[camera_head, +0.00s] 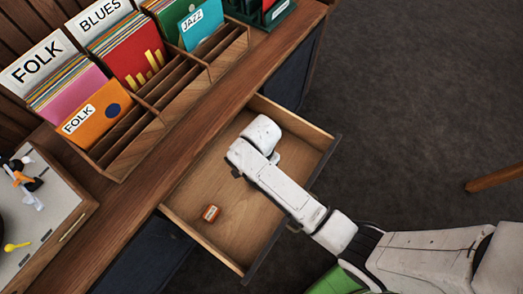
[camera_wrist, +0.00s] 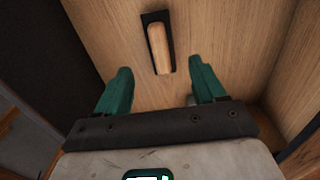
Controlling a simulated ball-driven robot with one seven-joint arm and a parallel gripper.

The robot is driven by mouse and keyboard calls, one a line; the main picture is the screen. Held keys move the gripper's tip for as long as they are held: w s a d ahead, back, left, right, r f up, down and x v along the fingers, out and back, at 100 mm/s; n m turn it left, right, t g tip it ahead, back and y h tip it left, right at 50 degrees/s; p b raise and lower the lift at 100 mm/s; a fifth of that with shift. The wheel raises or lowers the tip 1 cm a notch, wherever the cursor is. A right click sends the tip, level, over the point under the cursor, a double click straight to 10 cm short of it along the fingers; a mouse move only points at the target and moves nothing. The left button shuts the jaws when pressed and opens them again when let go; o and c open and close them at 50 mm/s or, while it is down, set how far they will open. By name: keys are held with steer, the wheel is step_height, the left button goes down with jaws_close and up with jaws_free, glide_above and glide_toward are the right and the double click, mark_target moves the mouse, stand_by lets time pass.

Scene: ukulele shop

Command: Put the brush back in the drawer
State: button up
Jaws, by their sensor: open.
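The drawer (camera_head: 249,205) is pulled open from the wooden counter. In the wrist view, the brush (camera_wrist: 158,48), a wooden handle on a black pad, lies on the bare wooden floor. A small orange-brown block (camera_head: 210,213) lies in the drawer's near-left part in the head view; it may be this brush, but it is too small to be sure. My gripper (camera_wrist: 162,82) is open, its green fingers apart and empty. The brush lies beyond the fingertips in the wrist view, not between them. In the head view my arm reaches over the drawer; the fingers are hidden.
Wooden record racks (camera_head: 155,115) with several folk, blues and jazz sleeves stand on the counter (camera_head: 150,185). A turntable (camera_head: 25,210) is at the left edge. Dark carpet (camera_head: 410,100) is open to the right, with a wooden leg (camera_head: 495,177) at the edge.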

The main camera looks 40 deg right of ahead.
steer(key=shift+r, duration=1.5)
steer(key=s+d+r+n, duration=0.4)
steer(key=s+n, duration=0.3)
steer(key=s, duration=0.1)
steer(key=s+d+r+n+t, duration=0.1)
steer(key=s+d+r+n, duration=0.3)
steer(key=s, duration=0.4)
steer(key=r+n, duration=0.1)
steer(key=n, duration=0.1)
steer(key=shift+s+d+n, duration=0.2)
steer(key=shift+s+n, duration=0.05)
steer(key=shift+n, duration=0.15)
